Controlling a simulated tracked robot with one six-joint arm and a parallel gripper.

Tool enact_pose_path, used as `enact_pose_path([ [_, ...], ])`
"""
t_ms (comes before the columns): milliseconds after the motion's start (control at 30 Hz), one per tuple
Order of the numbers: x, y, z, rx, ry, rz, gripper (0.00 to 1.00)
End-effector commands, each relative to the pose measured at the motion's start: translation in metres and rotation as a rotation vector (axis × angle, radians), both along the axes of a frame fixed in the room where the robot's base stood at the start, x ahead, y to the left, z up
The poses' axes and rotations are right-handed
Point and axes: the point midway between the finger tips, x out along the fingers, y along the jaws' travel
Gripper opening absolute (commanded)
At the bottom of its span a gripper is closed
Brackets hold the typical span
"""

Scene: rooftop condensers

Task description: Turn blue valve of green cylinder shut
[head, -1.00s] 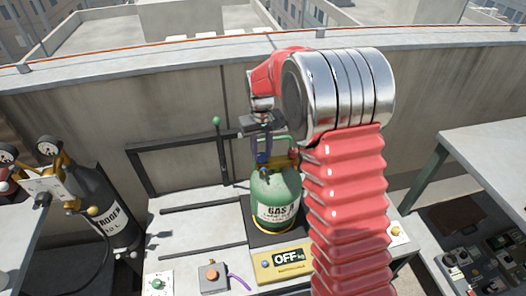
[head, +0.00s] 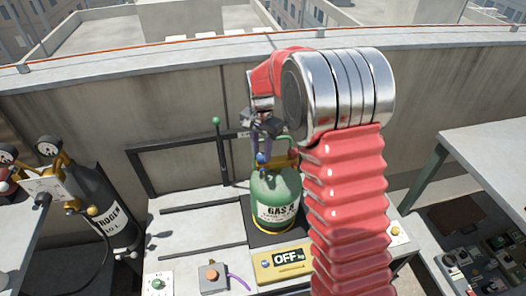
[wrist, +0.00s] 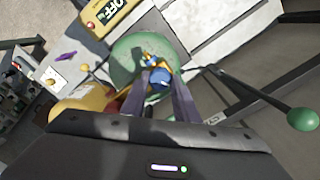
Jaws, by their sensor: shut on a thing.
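The green cylinder (head: 275,190), labelled GAS, stands upright on a dark plate on the bench, partly hidden by my arm. Its small blue valve (head: 262,158) is on top, inside the cylinder's collar. My gripper (head: 264,150) reaches down to it from above. In the wrist view the blue valve (wrist: 159,77) sits between the tips of the two grey fingers, over the green top of the cylinder (wrist: 130,57). My gripper (wrist: 158,84) is shut on the valve. Yellow-brass parts show beside the valve; the fingers hide part of it.
A yellow scale display reading OFF (head: 285,263) is in front of the cylinder. A green-knobbed lever (head: 217,122) stands behind left. A dark nitrogen cylinder (head: 100,210) with gauges is at the left. A small box with an orange knob (head: 212,277) sits at the bench front.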

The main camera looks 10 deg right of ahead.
Motion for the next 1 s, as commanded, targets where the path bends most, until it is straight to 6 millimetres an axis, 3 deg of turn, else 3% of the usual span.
enact_pose_path([
  [500,0.0018,-0.0006,0.0018,0.001,-0.007,-0.422,0.05],
  [1000,0.0019,-0.0005,0.0020,0.001,-0.007,-0.530,0.05],
])
